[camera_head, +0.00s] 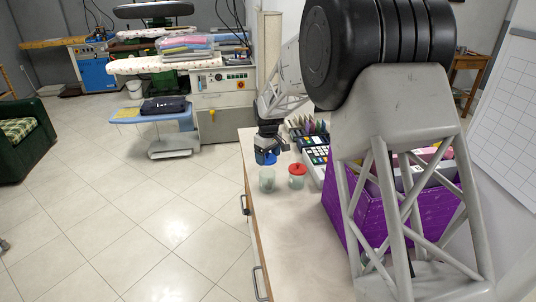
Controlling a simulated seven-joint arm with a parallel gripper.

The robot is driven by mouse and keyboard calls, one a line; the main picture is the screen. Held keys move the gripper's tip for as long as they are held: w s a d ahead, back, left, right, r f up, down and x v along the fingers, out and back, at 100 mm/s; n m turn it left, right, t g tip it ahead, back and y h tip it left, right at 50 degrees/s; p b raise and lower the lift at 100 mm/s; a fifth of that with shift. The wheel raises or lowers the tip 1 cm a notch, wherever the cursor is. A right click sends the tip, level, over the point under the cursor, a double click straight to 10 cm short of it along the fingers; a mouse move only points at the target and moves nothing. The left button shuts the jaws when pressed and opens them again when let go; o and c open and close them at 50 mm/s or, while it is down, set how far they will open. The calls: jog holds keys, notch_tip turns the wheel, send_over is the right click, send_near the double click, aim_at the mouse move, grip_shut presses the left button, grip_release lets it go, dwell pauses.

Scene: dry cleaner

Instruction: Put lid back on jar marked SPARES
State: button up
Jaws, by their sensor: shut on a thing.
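A clear greenish jar (267,180) without a visible lid stands on the counter near its left edge. A second jar (297,182) with a red lid (297,169) stands just to its right. No SPARES marking is readable on either jar at this size. My gripper (266,151) points down beyond the lidless jar. It is shut on a blue lid (265,158), which appears just above and behind that jar's rim in the picture. The exact gap between lid and jar cannot be told. The fingertips are small and partly hidden.
The pale counter (285,240) is clear in front of the jars. A keypad device (316,157) stands close behind and right of the red-lidded jar. A purple crate (380,203) holding boxes fills the counter's right side, partly behind my arm. The counter's left edge is close to the jars.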

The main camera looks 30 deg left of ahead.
jog(key=shift+f, duration=2.65)
jog(key=shift+f, duration=0.25)
dwell(1.0)
jog(key=o, duration=0.8)
jog(key=shift+r, duration=0.2)
jog(key=shift+r, duration=3.3)
grip_shut()
